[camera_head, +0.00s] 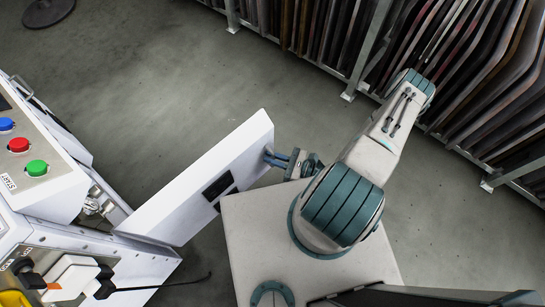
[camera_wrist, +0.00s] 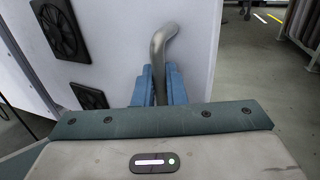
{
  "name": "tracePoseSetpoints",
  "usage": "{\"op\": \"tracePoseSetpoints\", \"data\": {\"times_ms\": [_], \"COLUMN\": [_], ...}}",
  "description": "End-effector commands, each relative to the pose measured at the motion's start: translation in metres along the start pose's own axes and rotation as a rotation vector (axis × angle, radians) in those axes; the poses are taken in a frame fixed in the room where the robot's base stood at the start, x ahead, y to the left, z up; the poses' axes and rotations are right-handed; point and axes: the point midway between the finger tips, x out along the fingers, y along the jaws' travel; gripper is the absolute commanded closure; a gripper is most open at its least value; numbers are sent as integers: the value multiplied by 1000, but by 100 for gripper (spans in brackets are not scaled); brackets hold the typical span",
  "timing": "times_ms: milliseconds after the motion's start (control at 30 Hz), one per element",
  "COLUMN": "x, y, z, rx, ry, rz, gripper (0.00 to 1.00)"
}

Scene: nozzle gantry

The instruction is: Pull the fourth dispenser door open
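A white dispenser door (camera_head: 190,175) stands swung out wide from the white cabinet (camera_head: 150,262) at lower left. No number shows on it, so I cannot tell which one it is. The door also fills much of the wrist view (camera_wrist: 118,45). A bent grey metal handle (camera_wrist: 163,45) sticks out from the door. My gripper (camera_wrist: 161,85) has its blue fingers on both sides of the handle, close against it. In the head view my gripper (camera_head: 278,158) is at the door's outer end; the handle is hidden there.
Dark square fans (camera_head: 218,186) sit on the door's face. A console with blue, red and green buttons (camera_head: 18,145) is at left. A cable (camera_head: 165,286) reaches out from the cabinet. Racks of upright panels (camera_head: 480,65) line the upper right. Bare floor (camera_head: 150,80) lies between.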

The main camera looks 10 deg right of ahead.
Motion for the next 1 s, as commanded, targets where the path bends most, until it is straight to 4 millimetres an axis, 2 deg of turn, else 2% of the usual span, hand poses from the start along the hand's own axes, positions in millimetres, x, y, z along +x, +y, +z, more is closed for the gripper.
{"op": "tracePoseSetpoints", "data": {"times_ms": [33, 567, 733, 1000], "x": [1, -6, -32, -94], "y": [4, -1, -2, -1], "z": [0, 0, 1, 0], "rx": [7, 1, 0, 1], "ry": [0, 1, 2, 2], "rz": [9, -5, -8, -7], "gripper": [84, 84, 84, 84]}}
